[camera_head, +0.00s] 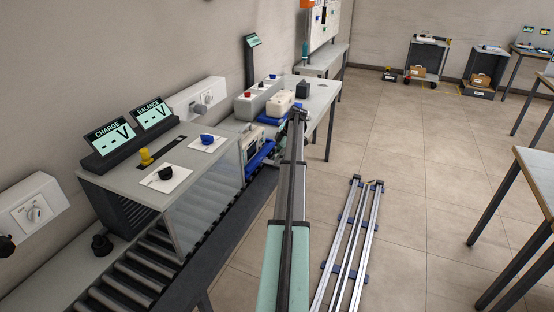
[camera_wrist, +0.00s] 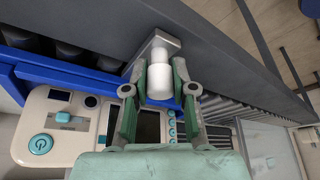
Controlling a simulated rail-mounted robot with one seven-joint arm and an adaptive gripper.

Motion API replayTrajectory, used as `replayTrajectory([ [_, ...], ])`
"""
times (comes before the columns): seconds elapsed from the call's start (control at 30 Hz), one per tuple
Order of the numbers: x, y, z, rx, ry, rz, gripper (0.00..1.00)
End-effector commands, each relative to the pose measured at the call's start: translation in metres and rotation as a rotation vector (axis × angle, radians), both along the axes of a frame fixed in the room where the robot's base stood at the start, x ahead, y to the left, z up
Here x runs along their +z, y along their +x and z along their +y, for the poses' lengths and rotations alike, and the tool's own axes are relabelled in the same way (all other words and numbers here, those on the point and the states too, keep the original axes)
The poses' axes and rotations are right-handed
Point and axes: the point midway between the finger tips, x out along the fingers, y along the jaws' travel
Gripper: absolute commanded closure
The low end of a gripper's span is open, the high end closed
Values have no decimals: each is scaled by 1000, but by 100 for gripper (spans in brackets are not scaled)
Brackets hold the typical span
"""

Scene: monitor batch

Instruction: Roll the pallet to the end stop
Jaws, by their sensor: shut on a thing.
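The blue pallet (camera_head: 262,156) sits on the roller conveyor (camera_head: 133,272), just past the grey test station, and carries a white monitor (camera_head: 253,134). In the wrist view the pallet's blue edge (camera_wrist: 75,78) runs beside the monitor (camera_wrist: 57,122), which has teal buttons and a dark screen. A white cylindrical knob (camera_wrist: 159,76) stands on a grey bracket at the pallet's edge. My gripper (camera_wrist: 159,88) is shut on this knob, one green finger on each side. In the head view my arm hides the fingers. I cannot make out the end stop.
The test station (camera_head: 190,160) with two displays straddles the conveyor. A dark side rail (camera_wrist: 215,70) runs along it. Beyond, a bench (camera_head: 318,97) holds another white device (camera_head: 279,103). Aluminium rails (camera_head: 347,245) lie on the floor to the right; open floor lies beyond.

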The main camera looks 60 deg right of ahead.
Motion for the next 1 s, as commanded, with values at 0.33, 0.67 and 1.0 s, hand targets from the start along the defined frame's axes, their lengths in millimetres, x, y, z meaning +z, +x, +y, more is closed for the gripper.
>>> replayTrajectory([
  [0.33,1,1,-4,-3,-8,-3,49],
  [0.67,14,-3,-7,-3,-8,-3,49],
  [1.0,71,-21,-24,-3,-8,-3,49],
])
